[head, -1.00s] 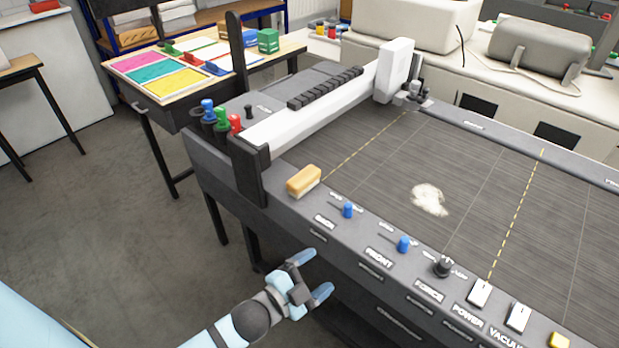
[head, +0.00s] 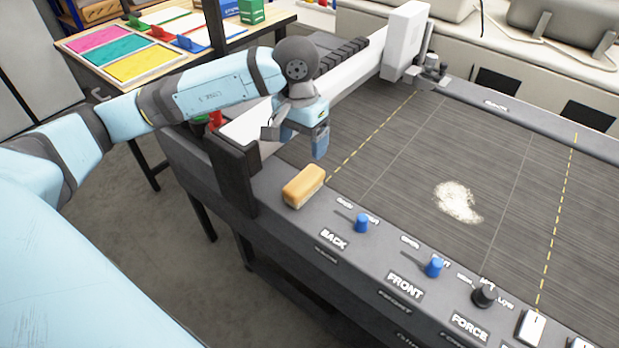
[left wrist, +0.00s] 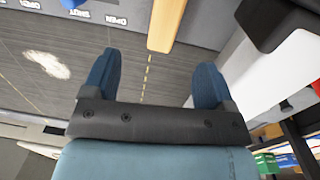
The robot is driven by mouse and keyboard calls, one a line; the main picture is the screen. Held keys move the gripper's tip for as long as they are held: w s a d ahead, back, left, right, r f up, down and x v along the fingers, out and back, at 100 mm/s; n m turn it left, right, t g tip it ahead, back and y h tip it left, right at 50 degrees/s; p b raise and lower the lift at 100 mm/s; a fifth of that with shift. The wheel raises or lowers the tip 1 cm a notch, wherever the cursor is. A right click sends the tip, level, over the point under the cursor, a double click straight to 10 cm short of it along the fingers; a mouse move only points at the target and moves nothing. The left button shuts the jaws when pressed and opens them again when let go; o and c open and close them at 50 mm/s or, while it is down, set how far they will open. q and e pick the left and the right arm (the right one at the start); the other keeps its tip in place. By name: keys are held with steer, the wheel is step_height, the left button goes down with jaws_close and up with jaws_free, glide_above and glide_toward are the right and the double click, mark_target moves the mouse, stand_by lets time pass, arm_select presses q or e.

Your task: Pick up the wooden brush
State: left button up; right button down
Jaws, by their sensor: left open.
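The wooden brush (head: 304,186) is a small tan block on the dark front ledge of the cutting table, beside the black end post of the white gantry. It also shows at the top of the left wrist view (left wrist: 166,24), ahead of the fingers. My left gripper (head: 297,140) is above the table, just behind the brush in the head view, with fingers pointing down. In the left wrist view its two blue fingers (left wrist: 152,80) are apart with nothing between them. The brush is apart from the fingers. My right gripper is not in view.
The white gantry beam (head: 345,85) and its black end post (head: 232,172) stand close to the left of the brush. Blue knobs (head: 361,223) line the ledge to the right. A pile of white dust (head: 457,201) lies on the table bed (head: 400,165), which is otherwise clear.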

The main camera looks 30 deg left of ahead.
mark_target(304, 179)
arm_select(q)
steer(key=shift+y, duration=0.4)
steer(key=f, duration=0.5)
steer(key=a+f+p, duration=0.1)
steer(key=f, duration=0.2)
steer(key=shift+w, duration=0.2)
steer(key=f, duration=0.2)
steer(key=d+f+p, duration=0.1)
steer(key=f, duration=0.1)
steer(key=shift+w, duration=0.2)
steer(key=shift+a+f, duration=0.1)
steer(key=shift+f, duration=0.45)
steer(key=c, duration=1)
